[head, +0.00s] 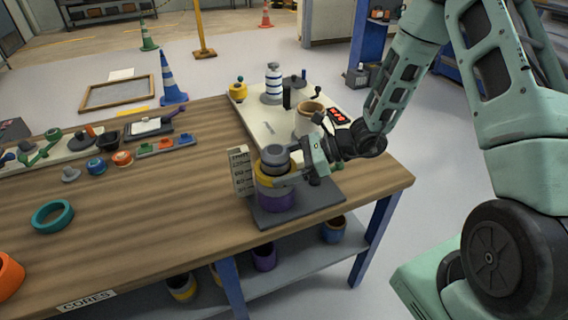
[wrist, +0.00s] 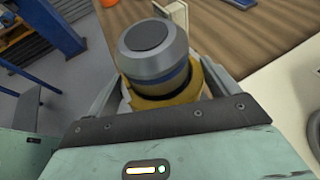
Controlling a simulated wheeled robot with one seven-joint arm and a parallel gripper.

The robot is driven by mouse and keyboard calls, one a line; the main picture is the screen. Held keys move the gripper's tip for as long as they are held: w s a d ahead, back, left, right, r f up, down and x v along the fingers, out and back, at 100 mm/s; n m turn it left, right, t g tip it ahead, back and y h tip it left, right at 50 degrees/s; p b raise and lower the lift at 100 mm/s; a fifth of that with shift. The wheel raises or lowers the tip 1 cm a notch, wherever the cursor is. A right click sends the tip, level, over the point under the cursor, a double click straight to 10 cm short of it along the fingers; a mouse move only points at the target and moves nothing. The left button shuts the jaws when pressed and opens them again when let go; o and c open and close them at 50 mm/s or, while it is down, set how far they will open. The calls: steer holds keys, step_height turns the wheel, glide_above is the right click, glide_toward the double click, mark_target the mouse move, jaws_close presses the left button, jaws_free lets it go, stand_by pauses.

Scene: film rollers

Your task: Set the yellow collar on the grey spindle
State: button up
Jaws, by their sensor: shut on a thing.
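The grey spindle (head: 275,155) stands upright on a dark base plate (head: 320,197). Its round grey top also shows in the wrist view (wrist: 152,48). The yellow collar (head: 263,178) is around the spindle, just above a purple collar (head: 276,200); I cannot tell whether the two touch. My gripper (head: 281,178) comes in from the right and is shut on the yellow collar. In the wrist view the yellow collar (wrist: 180,98) sits between the fingers, its near side partly hidden by my gripper.
A card with writing (head: 240,171) stands beside the base plate. Behind is a pale board (head: 262,122) with a blue-and-white striped post (head: 273,80) and a tan ring (head: 309,117). A teal ring (head: 52,216) lies at left. The middle of the wooden table is clear.

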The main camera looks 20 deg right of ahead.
steer(key=shift+f, duration=0.2)
steer(key=o, duration=0.8)
steer(key=b+v, duration=0.1)
steer(key=v, duration=1.6)
steer(key=shift+d+r+b, duration=0.1)
steer(key=shift+d+b, duration=0.05)
steer(key=shift+b, duration=0.15)
